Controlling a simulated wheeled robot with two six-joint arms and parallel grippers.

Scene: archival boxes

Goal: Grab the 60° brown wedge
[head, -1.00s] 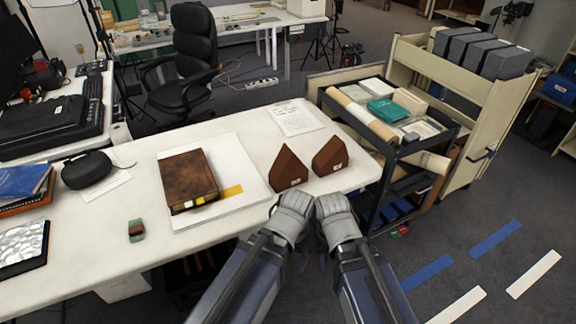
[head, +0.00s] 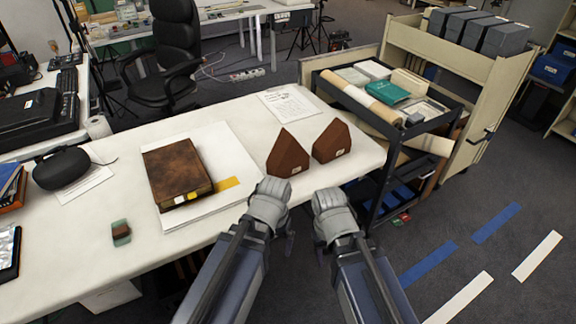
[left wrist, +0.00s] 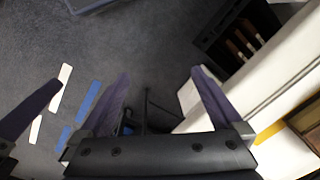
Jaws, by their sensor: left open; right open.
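Two brown wedges stand side by side near the right end of the white table. The left wedge (head: 288,154) has a taller, sharper peak, and the right wedge (head: 332,142) looks lower and blunter. Each has a small pale label at its base; I cannot read an angle on either. My left gripper (head: 268,205) is just in front of the left wedge, at the table's front edge, not holding it. In the left wrist view my left gripper (left wrist: 160,92) is open and empty, with floor and table edge beyond. My right gripper (head: 332,213) is open, off the table's front edge, below the right wedge.
A brown book (head: 178,170) lies on white sheets with a yellow strip left of the wedges. A paper sheet (head: 290,105) lies behind them. A dark cart (head: 372,122) with rolls and boxes stands close to the table's right end.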

